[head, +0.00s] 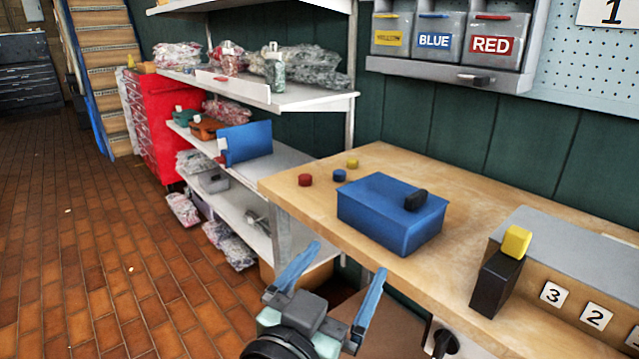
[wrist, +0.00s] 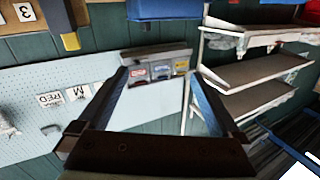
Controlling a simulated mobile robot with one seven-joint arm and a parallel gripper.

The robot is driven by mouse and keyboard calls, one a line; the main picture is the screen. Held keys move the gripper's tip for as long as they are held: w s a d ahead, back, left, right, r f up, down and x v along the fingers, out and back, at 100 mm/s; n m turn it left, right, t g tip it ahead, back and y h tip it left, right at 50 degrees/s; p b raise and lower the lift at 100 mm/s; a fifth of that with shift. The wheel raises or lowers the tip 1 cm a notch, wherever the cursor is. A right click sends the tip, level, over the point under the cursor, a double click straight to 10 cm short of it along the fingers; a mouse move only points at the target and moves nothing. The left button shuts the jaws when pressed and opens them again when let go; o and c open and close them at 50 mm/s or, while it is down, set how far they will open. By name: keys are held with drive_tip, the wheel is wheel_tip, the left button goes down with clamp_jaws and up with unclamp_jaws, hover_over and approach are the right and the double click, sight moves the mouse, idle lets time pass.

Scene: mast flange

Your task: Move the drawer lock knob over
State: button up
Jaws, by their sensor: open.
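A yellow knob (head: 516,241) sits on top of a black upright block (head: 497,283) at the left end of a grey-topped unit with number plates 3 and 2 (head: 569,305); this looks like the drawer lock knob. In the wrist view, which is upside down, the yellow knob (wrist: 70,41) shows at the upper left near plate 3. My gripper (head: 348,258) is open and empty, in front of the bench edge, left of the knob and well apart from it. In the wrist view its fingers (wrist: 156,74) stand wide apart with nothing between them.
A blue box (head: 385,222) with a black handle and small red, blue and yellow pieces stand on the wooden bench (head: 300,207). Labelled bins (head: 435,42) hang above, over a rail with a dark knob (head: 473,79).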

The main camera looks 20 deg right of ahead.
wheel_tip(320, 180, up, 9)
drive_tip(key=w+a+n+t+y+p, duration=0.1)
drive_tip(key=a+t+p, duration=0.1)
drive_tip(key=p, duration=0.1)
drive_tip(key=shift+w+a+f, duration=0.15)
